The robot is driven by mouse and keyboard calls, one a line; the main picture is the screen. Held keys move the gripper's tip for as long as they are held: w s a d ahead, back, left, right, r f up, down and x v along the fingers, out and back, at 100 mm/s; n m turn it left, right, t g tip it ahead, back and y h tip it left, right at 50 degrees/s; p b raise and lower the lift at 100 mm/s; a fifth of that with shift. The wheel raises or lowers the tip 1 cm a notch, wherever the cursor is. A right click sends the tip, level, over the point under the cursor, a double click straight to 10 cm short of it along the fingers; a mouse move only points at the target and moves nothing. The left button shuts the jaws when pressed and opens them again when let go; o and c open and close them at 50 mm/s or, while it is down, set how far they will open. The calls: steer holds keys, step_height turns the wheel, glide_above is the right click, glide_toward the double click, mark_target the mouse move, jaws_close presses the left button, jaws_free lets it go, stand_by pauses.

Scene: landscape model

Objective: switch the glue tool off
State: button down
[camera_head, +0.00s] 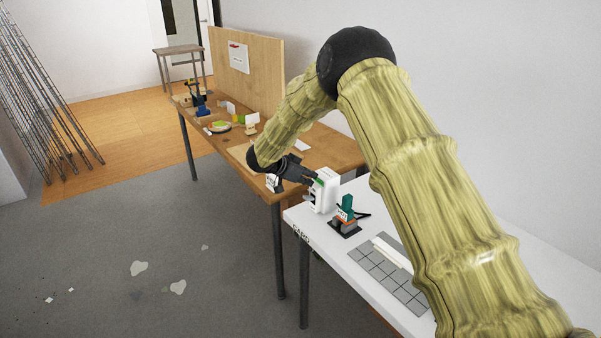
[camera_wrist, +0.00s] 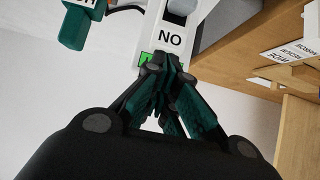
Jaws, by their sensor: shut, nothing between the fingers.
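In the wrist view the white box (camera_wrist: 205,40) shows a label reading "NO", which looks like "ON" seen upside down, a grey rocker (camera_wrist: 181,8) and a green patch (camera_wrist: 147,60). My gripper (camera_head: 313,179) is shut and empty at the box's face. In the wrist view my gripper (camera_wrist: 172,62) has its fingertips just by the label and partly over the green patch; contact is unclear. The teal glue tool (camera_head: 346,208) stands on a dark base beside the box.
The white table (camera_head: 375,290) also holds a grey tiled mat (camera_head: 375,268) with a white bar on it. A wooden table (camera_head: 335,147) with several small items and an upright board (camera_head: 250,65) adjoins behind. The grey floor (camera_head: 110,225) at left is open.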

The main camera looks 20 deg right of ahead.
mark_target(314, 191)
step_height(314, 191, down, 3)
steer(key=shift+a+r+p, duration=0.1)
steer(key=shift+p, duration=0.4)
steer(key=shift+s+a+f, duration=0.15)
steer(key=shift+a+f, duration=0.05)
steer(key=shift+f, duration=0.55)
